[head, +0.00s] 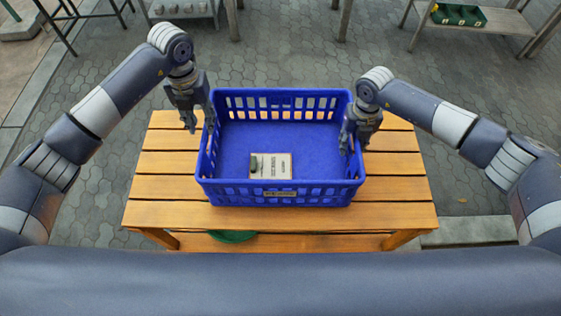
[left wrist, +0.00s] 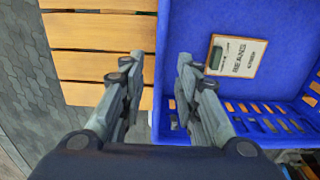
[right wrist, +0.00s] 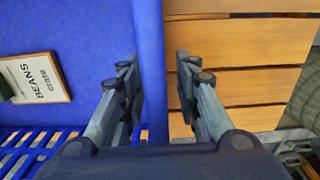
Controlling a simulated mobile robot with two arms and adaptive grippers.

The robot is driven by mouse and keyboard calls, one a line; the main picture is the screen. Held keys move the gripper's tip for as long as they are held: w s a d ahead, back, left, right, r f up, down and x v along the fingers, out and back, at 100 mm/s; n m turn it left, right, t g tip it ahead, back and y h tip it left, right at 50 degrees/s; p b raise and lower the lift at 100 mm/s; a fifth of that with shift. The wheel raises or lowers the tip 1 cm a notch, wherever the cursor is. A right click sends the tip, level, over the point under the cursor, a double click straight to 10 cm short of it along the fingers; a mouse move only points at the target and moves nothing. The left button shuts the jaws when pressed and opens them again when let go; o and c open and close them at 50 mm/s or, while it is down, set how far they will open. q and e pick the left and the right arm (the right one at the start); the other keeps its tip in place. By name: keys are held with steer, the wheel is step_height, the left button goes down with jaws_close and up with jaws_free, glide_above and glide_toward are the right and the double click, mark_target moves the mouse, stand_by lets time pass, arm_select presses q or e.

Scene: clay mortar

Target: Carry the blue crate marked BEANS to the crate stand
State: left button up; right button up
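The blue crate (head: 280,199) stands upright on a slatted wooden table. A card (head: 271,166) lies on its floor, and in the left wrist view the card (left wrist: 232,56) reads BEANS. My left gripper (head: 200,122) is at the crate's left wall, open, with one finger outside and one inside; the wall shows between its fingers (left wrist: 158,85). My right gripper (head: 354,146) is at the right wall, open in the same way, with the wall between its fingers (right wrist: 155,85). No crate stand can be made out for certain.
The wooden table (head: 400,190) has bare slats on both sides of the crate. A green thing (head: 232,236) shows below the table's near edge. Grey paving surrounds the table. At the back right, a wooden bench holds a green crate (head: 458,15).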

steer(key=shift+r, duration=0.25)
step_height(320, 180, up, 12)
steer(key=shift+f, duration=0.25)
arm_select(q)
step_height(320, 180, up, 7)
steer(key=shift+f, duration=0.15)
steer(key=shift+s, duration=0.1)
arm_select(e)
steer(key=shift+s+f, duration=0.1)
steer(key=shift+f, duration=0.05)
